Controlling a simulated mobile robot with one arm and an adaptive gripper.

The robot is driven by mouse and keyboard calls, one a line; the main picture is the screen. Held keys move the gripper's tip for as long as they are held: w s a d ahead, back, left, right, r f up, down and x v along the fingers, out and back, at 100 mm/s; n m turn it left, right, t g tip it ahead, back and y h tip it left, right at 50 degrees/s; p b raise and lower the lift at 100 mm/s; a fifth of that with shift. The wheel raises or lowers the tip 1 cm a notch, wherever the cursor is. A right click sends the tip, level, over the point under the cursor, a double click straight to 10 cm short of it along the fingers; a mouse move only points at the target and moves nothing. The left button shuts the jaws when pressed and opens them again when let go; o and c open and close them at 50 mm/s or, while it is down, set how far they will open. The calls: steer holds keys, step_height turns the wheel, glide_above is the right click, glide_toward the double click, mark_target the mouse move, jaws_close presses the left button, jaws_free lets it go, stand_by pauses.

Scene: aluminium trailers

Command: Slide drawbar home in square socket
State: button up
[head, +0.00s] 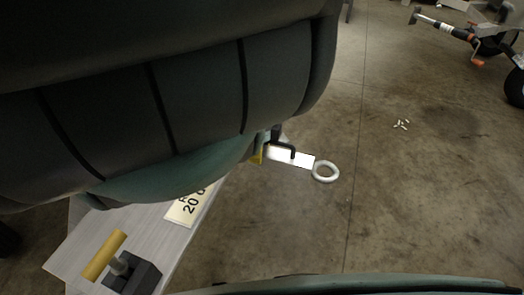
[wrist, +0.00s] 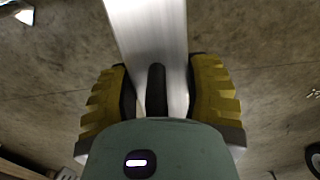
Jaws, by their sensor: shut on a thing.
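The drawbar (head: 299,158) is a bright, pale metal bar with a white ring at its right end in the head view. In the wrist view the silver bar (wrist: 148,35) runs up to the top edge, and a black grip-like piece (wrist: 156,88) lies over it. My gripper (wrist: 160,95) has yellow ribbed fingers, one on each side of the bar, and is shut on the drawbar at this piece. In the head view my gripper (head: 266,151) is mostly hidden behind my arm. I cannot make out the square socket in either view.
A grey bench top (head: 150,222) at lower left carries a yellow-handled dark tool (head: 104,255) and a cream sign (head: 187,208). Small white pieces (head: 401,124) lie on the concrete floor. Trailer parts (head: 490,40) stand at upper right.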

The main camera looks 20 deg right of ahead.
steer(key=shift+w+a+b, duration=0.3)
steer(key=shift+w+a, duration=0.35)
steer(key=shift+a, duration=0.25)
steer(key=shift+w+a+b, duration=0.25)
steer(key=shift+w+a, duration=0.35)
steer(key=shift+a, duration=0.3)
steer(key=shift+w+a+b, duration=0.3)
steer(key=shift+w+a, duration=0.35)
steer(key=shift+a, duration=0.25)
stand_by(0.5)
steer(key=shift+w+a+b, duration=0.7)
steer(key=shift+a+b, duration=0.2)
steer(key=shift+a, duration=0.15)
steer(key=shift+w+a+b, duration=0.75)
steer(key=shift+a+b, duration=0.15)
steer(key=shift+a, duration=0.2)
steer(key=shift+w+a+b, duration=0.7)
steer(key=shift+a+b, duration=0.2)
steer(key=shift+a, duration=0.15)
stand_by(0.8)
steer(key=o, duration=1.2)
steer(key=shift+w+r, duration=0.1)
steer(key=shift+o, duration=0.7)
